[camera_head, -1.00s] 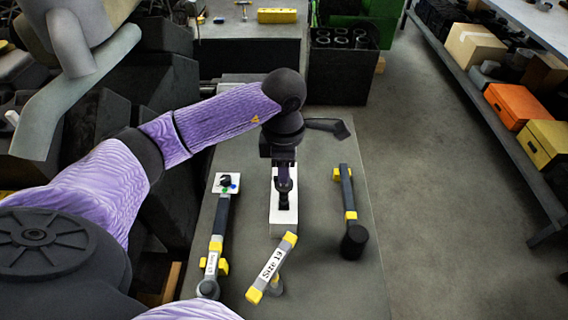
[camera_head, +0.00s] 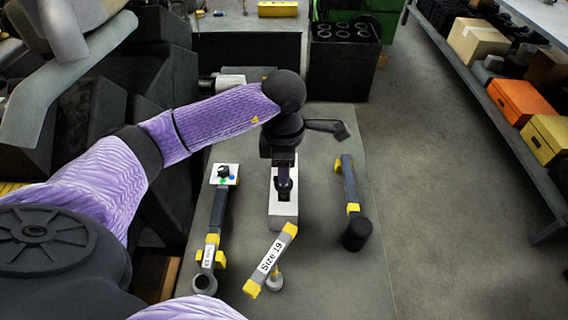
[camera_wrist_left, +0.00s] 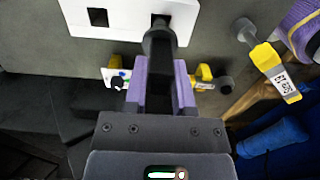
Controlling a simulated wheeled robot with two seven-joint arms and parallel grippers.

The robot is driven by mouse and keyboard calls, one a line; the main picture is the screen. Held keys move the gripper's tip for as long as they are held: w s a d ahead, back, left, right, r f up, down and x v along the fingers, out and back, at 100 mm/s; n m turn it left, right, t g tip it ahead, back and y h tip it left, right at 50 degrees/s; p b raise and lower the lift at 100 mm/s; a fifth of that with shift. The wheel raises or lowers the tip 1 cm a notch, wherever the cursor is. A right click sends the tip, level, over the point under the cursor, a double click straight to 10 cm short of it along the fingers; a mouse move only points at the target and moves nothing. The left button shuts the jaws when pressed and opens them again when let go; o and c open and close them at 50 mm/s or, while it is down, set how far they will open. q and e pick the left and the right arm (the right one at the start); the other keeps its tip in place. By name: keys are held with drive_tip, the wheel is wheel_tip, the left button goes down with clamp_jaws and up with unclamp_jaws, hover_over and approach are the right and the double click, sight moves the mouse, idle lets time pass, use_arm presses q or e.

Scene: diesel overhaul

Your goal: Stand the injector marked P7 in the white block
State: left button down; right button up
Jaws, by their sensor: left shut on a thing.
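My left gripper (camera_head: 284,190) is shut on a dark injector, low over the white block (camera_head: 283,221). In the left wrist view, the purple fingers of the gripper (camera_wrist_left: 162,85) are on both sides of the dark injector (camera_wrist_left: 158,45). Its far end is at one square hole of the white block (camera_wrist_left: 125,22) and appears to enter it; how deep, I cannot tell. Another square hole left of it is empty. No marking on the injector is readable. My right gripper is not in view.
A "Size 19" tool (camera_head: 269,258) lies in front of the block. A yellow-banded tool with a black head (camera_head: 349,190) lies to the right. The bench is bare between them.

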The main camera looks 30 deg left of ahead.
use_arm(q)
drive_tip(key=shift+f+b, duration=1.45)
drive_tip(key=shift+f, duration=0.45)
drive_tip(key=shift+c, duration=1.8)
unclamp_jaws()
wheel_tip(320, 180, up, 10)
drive_tip(key=shift+r+p, duration=0.1)
drive_tip(key=shift+p, duration=0.7)
